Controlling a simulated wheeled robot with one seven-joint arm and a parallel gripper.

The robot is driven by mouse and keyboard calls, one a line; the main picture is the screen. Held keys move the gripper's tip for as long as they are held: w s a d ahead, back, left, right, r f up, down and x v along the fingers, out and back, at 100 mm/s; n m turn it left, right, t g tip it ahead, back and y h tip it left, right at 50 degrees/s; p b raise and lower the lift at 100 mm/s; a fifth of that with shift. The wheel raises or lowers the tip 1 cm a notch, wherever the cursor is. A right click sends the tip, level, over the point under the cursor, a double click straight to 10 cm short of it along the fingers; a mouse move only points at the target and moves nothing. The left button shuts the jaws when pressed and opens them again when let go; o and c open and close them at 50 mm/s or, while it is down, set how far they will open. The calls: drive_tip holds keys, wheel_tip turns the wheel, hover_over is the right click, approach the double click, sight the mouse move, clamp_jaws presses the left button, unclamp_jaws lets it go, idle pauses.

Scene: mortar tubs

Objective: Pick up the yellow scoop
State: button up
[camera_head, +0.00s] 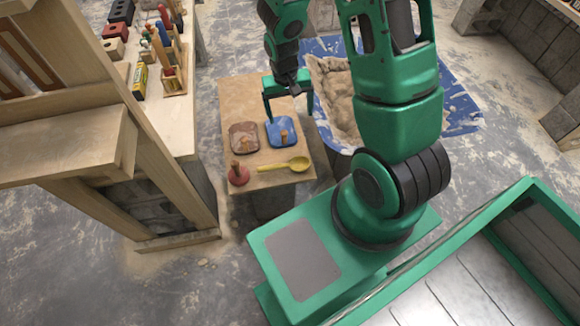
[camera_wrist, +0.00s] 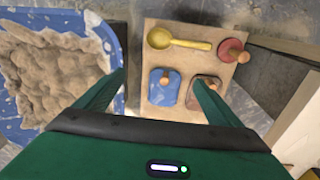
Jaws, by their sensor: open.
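The yellow scoop (camera_head: 284,166) lies flat on a small wooden board (camera_head: 237,99), near its front edge in the head view. In the wrist view the scoop (camera_wrist: 177,42) lies at the far side of the board, bowl to the left and handle to the right. My gripper (camera_head: 289,116) is open and empty, above the board around the blue float, behind the scoop in the head view. In the wrist view its two fingers (camera_wrist: 160,90) spread apart on either side of the blue float, short of the scoop.
A blue float (camera_head: 280,131), a brown float (camera_head: 243,138) and a round red tool (camera_head: 238,175) with wooden handles share the board. A workbench (camera_head: 180,110) with tools is left.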

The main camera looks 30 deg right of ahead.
drive_tip(key=y, duration=0.1)
hover_over(270, 166)
wheel_tip(270, 166, down, 15)
drive_tip(key=shift+a+f, duration=0.1)
drive_tip(key=shift+f, duration=5.15)
drive_tip(key=c, duration=1.4)
drive_tip(key=shift+r, duration=0.1)
